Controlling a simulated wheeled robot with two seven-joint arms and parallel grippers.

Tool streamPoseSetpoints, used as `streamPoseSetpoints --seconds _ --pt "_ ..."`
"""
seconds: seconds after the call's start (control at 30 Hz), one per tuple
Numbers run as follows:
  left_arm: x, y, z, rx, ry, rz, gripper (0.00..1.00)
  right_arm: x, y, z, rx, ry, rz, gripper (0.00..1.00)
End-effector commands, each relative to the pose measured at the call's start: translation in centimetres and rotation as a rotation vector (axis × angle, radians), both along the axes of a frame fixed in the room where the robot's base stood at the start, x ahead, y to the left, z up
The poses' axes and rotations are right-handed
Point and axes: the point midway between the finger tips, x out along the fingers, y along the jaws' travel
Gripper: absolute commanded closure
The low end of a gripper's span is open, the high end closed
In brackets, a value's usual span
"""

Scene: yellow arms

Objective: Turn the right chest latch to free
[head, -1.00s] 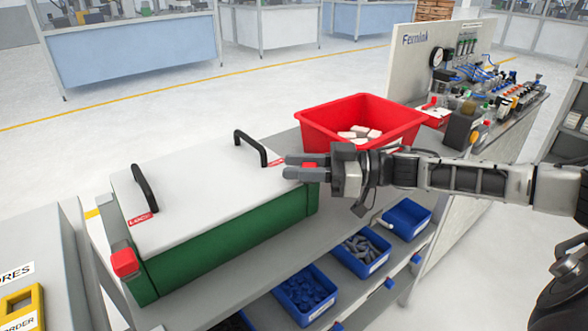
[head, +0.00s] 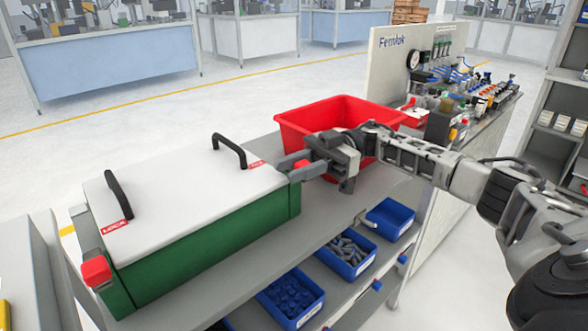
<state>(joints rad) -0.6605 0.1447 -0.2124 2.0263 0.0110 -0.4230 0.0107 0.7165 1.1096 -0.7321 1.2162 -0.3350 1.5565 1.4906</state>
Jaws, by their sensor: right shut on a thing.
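The green chest (head: 210,232) with a white lid (head: 185,195) and two black handles stands on a grey bench at the left. Its right latch (head: 302,163) is a small red piece at the lid's right end, mostly hidden by my fingers. My right gripper (head: 296,168) is shut on this latch, reaching in from the right with its fingers pointing left. The left latch (head: 96,271) is a red block at the chest's front left corner. The lid is down. My left gripper is out of view.
A red bin (head: 340,115) stands just behind my right gripper on the bench. Blue bins (head: 292,296) with small parts sit on a lower shelf in front. A panel with a gauge and valves (head: 440,75) stands at the back right.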

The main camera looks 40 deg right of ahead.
Motion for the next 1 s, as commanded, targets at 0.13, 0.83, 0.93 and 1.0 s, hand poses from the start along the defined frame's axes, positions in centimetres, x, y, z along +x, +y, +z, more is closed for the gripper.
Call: streamPoseSetpoints --seconds 0.13,0.83,0.93,1.0 --pt "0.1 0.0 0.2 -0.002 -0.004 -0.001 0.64 0.0 0.0 0.1 0.003 -0.002 0.008 0.94" --pt "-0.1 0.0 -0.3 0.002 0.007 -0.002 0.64 0.0 -0.2 0.0 0.002 -0.002 0.007 0.49" --pt "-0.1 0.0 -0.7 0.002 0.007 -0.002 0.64 0.0 -1.1 -0.1 0.001 -0.003 0.005 0.49" --pt "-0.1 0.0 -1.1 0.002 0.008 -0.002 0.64 0.0 -2.2 -0.2 0.001 -0.003 0.003 0.49"
